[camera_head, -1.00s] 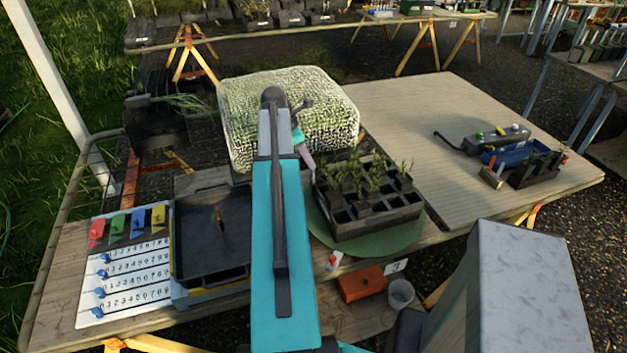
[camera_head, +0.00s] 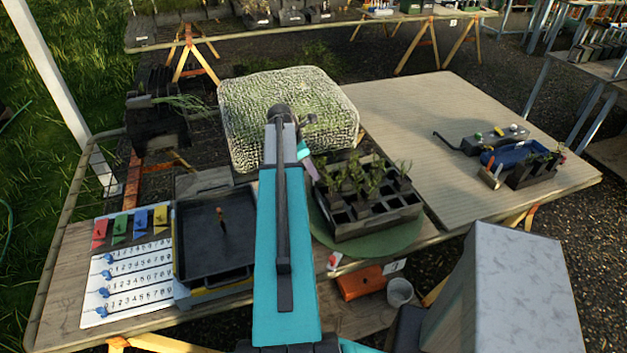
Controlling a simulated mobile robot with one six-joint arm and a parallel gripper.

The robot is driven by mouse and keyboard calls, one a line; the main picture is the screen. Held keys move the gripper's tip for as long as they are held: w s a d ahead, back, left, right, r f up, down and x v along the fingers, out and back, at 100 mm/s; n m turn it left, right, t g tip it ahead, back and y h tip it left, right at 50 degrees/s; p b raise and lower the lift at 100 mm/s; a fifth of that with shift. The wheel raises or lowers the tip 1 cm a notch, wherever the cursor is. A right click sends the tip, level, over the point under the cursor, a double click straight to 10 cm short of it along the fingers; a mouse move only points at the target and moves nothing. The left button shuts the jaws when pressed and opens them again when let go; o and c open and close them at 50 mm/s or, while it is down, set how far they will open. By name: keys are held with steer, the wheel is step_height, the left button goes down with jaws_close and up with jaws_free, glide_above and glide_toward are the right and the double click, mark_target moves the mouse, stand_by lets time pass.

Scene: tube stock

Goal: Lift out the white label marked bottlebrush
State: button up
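A black cell tray (camera_head: 385,222) with several green seedlings stands on a round green mat (camera_head: 408,240), right of my arm. No label whose writing reads bottlebrush can be made out. A small white and red piece (camera_head: 334,261) lies at the table's front edge, below the tray. My teal arm reaches forward over the table, and its wrist bends down at the tray's back left corner. Only a teal and pale end part of my gripper (camera_head: 313,167) shows there. Its fingertips are too small and hidden to read.
A mesh-covered block (camera_head: 235,125) stands behind the arm. A black shallow tray (camera_head: 205,262) and a white number board (camera_head: 100,316) lie left. An orange box (camera_head: 360,283) and a cup (camera_head: 399,291) are below the front edge. The right tabletop (camera_head: 415,120) is largely bare.

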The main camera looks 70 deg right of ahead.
steer(key=shift+s+d+f, duration=0.1)
steer(key=shift+s+f, duration=0.05)
steer(key=shift+f, duration=0.2)
stand_by(0.3)
jaws_close()
